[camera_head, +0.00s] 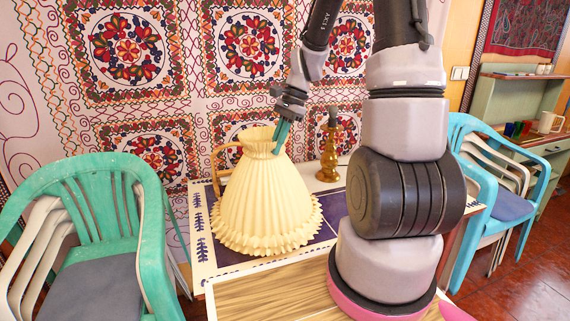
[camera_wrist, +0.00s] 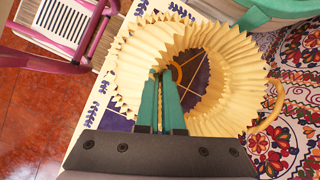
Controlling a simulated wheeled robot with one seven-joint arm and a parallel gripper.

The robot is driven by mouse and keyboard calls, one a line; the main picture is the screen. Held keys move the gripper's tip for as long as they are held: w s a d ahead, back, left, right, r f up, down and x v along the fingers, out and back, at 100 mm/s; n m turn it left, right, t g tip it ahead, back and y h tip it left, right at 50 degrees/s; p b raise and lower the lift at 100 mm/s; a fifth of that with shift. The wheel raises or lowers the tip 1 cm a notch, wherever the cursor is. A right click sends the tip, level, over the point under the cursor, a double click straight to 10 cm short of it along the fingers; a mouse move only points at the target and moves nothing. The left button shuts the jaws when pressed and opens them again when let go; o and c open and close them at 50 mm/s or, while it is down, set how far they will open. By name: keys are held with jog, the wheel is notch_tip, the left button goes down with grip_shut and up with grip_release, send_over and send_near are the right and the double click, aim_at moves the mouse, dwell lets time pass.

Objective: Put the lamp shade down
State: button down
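The lamp shade (camera_head: 262,205) is cream and pleated, with a narrow neck and a wide ruffled lower rim. It is upright at the table (camera_head: 203,262), which has a blue and white top. I cannot tell whether its lower rim touches the table. My gripper (camera_head: 281,138) is at the right side of the shade's neck. In the wrist view, the teal fingers (camera_wrist: 161,100) are close together at the edge of the shade's opening (camera_wrist: 228,70). They look shut on its thin wall, though the contact is partly hidden. The dark tabletop shows through the opening.
A gold-coloured vase-like object (camera_head: 329,158) stands on the table right of the shade. A green chair (camera_head: 95,205) stands at the left and blue chairs (camera_head: 478,170) at the right. A wood-grained surface (camera_head: 270,290) is in front. Patterned fabric hangs behind.

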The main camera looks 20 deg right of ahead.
aim_at(277, 158)
jog(key=shift+f, duration=2.15)
jog(key=c, duration=1.1)
grip_release()
jog(key=shift+f, duration=0.15)
jog(key=shift+o, duration=0.2)
jog(key=s+v, duration=0.1)
jog(key=v, duration=1.1)
jog(key=s+a+r+n+t+h, duration=0.2)
jog(key=s+r+n+t, duration=0.5)
jog(key=s+r, duration=0.8)
jog(key=shift+s+a+n+t+h, duration=0.35)
jog(key=shift+a+n, duration=0.4)
jog(key=shift+n, duration=0.25)
